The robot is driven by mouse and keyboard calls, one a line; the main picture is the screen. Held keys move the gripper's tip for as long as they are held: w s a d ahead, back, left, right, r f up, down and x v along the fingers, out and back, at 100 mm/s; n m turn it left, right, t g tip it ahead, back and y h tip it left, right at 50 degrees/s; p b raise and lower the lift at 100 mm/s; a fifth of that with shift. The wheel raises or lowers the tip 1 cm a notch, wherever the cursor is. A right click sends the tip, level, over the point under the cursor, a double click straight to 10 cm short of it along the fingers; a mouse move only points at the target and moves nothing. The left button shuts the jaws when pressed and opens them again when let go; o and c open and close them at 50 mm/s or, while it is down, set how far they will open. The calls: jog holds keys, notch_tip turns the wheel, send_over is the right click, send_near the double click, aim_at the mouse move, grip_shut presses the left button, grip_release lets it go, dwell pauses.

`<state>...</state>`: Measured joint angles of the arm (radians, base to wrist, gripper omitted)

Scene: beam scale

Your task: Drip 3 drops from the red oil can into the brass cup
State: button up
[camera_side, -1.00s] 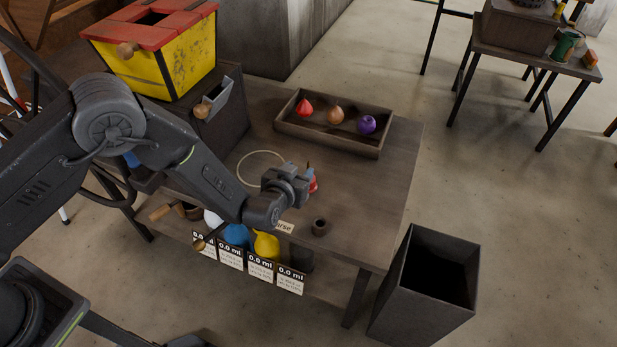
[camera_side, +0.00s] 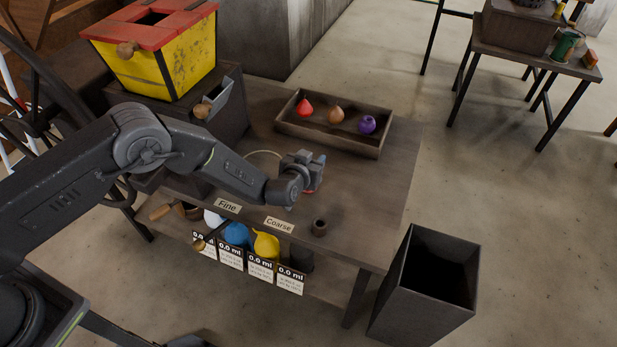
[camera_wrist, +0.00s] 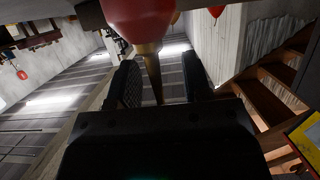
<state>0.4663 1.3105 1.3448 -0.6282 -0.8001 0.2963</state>
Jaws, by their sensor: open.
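A red rounded body with a brass-coloured spout, which looks like the red oil can (camera_wrist: 140,18), fills the top middle of the wrist view. Its spout lies between the two fingers of my gripper (camera_wrist: 160,78), which stand apart with gaps on both sides. In the side view my gripper (camera_side: 310,165) is low over the table and hides most of the can; only a red sliver (camera_side: 310,191) shows below it. A small brownish cup (camera_side: 319,227) stands near the table's front edge; I cannot tell whether it is the brass cup.
A wooden tray (camera_side: 285,128) holds red, orange-brown and purple pieces. Fine (camera_side: 228,206) and Coarse (camera_side: 279,225) labels lie at the front edge. Coloured vessels with 0.0 ml cards (camera_side: 260,268) sit below. A yellow hopper (camera_side: 180,60) stands at back left; a dark bin (camera_side: 450,248) stands right.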

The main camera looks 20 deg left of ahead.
jog(key=shift+c, duration=0.4)
grip_shut()
jog(key=shift+r, duration=0.15)
jog(key=shift+r, duration=0.55)
notch_tip(320, 180, up, 3)
jog(key=shift+f, duration=0.15)
jog(key=s+a+r, duration=0.1)
jog(key=a+r, duration=0.6)
jog(key=a, duration=0.4)
jog(key=shift+s+a, duration=0.25)
jog(key=shift+a, duration=0.05)
